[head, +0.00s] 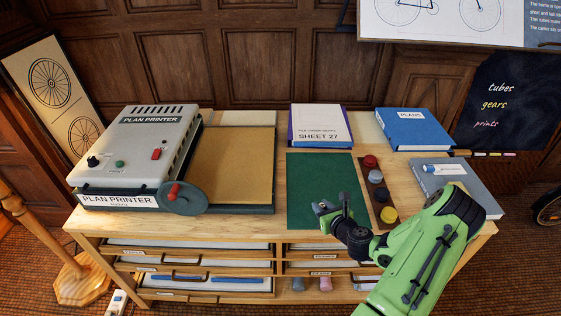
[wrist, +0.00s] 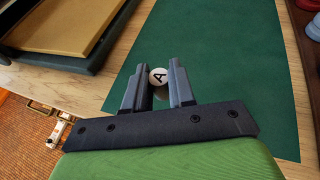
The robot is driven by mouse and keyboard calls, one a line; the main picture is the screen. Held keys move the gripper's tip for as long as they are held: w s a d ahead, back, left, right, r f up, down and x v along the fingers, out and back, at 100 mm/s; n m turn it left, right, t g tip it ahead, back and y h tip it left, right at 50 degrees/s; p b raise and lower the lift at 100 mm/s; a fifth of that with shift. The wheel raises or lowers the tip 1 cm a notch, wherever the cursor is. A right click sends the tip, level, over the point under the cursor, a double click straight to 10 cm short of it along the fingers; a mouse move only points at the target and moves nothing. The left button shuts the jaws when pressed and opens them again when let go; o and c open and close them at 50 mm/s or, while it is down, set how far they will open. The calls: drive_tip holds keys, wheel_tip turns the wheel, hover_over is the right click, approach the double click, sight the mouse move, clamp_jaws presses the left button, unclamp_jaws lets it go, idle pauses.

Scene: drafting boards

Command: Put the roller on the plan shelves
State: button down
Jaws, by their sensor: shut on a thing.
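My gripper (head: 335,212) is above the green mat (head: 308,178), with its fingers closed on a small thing. In the wrist view the gripper (wrist: 158,90) shows a round white end marked "A" (wrist: 158,76) between the fingertips. The rest of that thing is mostly hidden, and I cannot tell for sure that it is the roller. The plan shelves (head: 228,261) are the wooden tiers under the tabletop, with sheets and labelled fronts. A grey roll (head: 298,284) and a pink roll (head: 325,283) lie at the lower right tier.
The plan printer (head: 135,150) with a red-handled crank stands left, beside a tan board (head: 232,165). A strip of coloured round pieces (head: 377,177) lies right of the mat. Books (head: 413,130) and a grey binder (head: 455,180) fill the right side, partly behind my arm.

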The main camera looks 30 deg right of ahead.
sight(361, 214)
drive_tip(key=s+d+r+m+g+h+b, duration=0.1)
drive_tip(key=s+d+r+m+g+h, duration=0.15)
drive_tip(key=d, duration=0.45)
drive_tip(key=s+d+r+m+g+h+b, duration=0.1)
drive_tip(key=s+d+r+m+h, duration=0.25)
drive_tip(key=d, duration=0.35)
drive_tip(key=shift+h, duration=0.4)
drive_tip(key=f+b, duration=0.1)
drive_tip(key=f, duration=0.2)
drive_tip(key=f+b, duration=0.2)
drive_tip(key=f, duration=0.2)
drive_tip(key=w+f+b, duration=0.1)
drive_tip(key=f+b, duration=0.1)
drive_tip(key=f, duration=0.1)
drive_tip(key=shift+f, duration=0.35)
drive_tip(key=c, duration=0.9)
unclamp_jaws()
drive_tip(key=shift+r, duration=0.1)
drive_tip(key=shift+r, duration=0.1)
